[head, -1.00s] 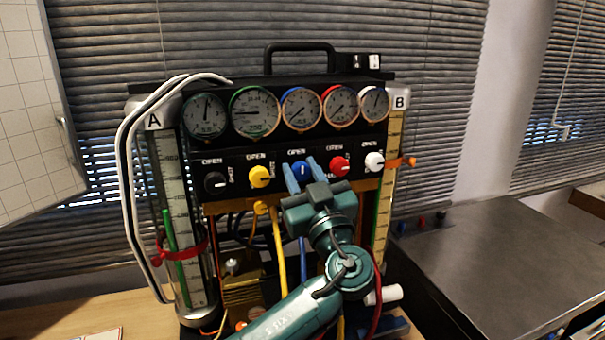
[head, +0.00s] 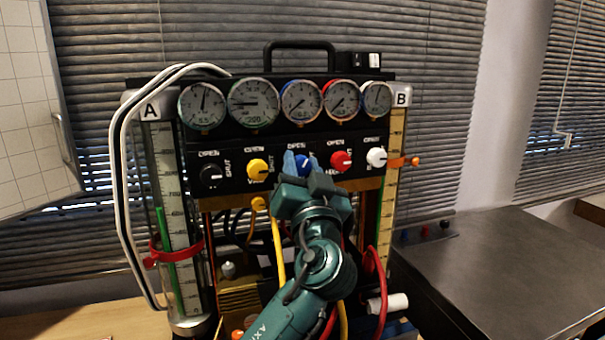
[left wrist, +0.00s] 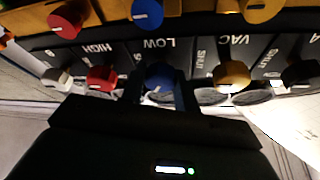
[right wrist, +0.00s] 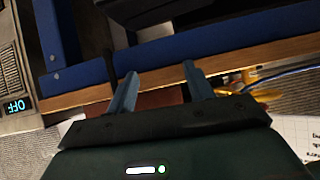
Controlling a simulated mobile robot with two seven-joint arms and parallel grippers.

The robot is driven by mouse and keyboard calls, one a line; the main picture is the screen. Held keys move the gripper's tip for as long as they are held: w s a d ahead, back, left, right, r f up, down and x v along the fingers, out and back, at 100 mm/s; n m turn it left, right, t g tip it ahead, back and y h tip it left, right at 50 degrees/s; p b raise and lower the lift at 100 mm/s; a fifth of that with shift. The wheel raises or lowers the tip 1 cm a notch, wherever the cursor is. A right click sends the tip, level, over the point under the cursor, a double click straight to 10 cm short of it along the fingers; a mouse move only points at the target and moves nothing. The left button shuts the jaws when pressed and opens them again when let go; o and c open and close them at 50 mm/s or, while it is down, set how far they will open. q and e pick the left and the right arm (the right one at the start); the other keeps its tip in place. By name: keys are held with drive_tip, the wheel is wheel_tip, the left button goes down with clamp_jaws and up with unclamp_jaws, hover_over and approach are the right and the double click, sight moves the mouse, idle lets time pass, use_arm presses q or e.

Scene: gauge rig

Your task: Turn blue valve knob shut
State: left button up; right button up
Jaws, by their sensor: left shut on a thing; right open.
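The blue valve knob (head: 304,162) sits mid-row on the black panel, under its OPEN label. My left gripper (head: 303,166) reaches up to it from below, its fingers on either side of it. In the left wrist view the blue knob (left wrist: 159,76) sits between the two fingers, and the jaws are shut on it. Its white mark leans up and to the right in the head view. My right gripper (right wrist: 160,80) shows only in the right wrist view, open and empty, near a wooden edge and a blue frame.
A yellow knob (head: 258,169) and a red knob (head: 341,161) flank the blue one. The black knob (head: 210,174) and white knob (head: 376,157) stand farther out. Round gauges (head: 254,102) line up above. Hoses hang below; a grey counter (head: 480,270) lies at right.

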use_arm(q)
drive_tip(key=m+h+p, duration=0.1)
drive_tip(key=m, duration=0.1)
drive_tip(key=shift+r+m+h, duration=0.15)
drive_tip(key=shift+m+h, duration=0.15)
drive_tip(key=m+h+p, duration=0.1)
drive_tip(key=m+p, duration=0.1)
drive_tip(key=shift+m, duration=0.3)
drive_tip(key=shift+m+g+p, duration=0.3)
drive_tip(key=shift+m+p, duration=0.05)
drive_tip(key=shift+m, duration=0.15)
drive_tip(key=m+h+p, duration=0.1)
drive_tip(key=m, duration=0.2)
drive_tip(key=shift+g+h, duration=0.3)
drive_tip(key=shift+g, duration=0.1)
drive_tip(key=m, duration=0.3)
drive_tip(key=shift+g+h, duration=0.3)
drive_tip(key=shift+g, duration=0.1)
drive_tip(key=shift+m+g, duration=0.5)
drive_tip(key=shift+m, duration=0.6)
use_arm(e)
drive_tip(key=shift+s+d+r+g+h, duration=0.15)
drive_tip(key=shift+s+d+r+g, duration=0.1)
drive_tip(key=shift+d, duration=0.2)
drive_tip(key=shift+s+d+r+g+h, duration=0.1)
drive_tip(key=shift+d+r+g+h, duration=0.1)
drive_tip(key=shift+d, duration=0.25)
use_arm(q)
drive_tip(key=o, duration=1)
drive_tip(key=shift+c, duration=0.2)
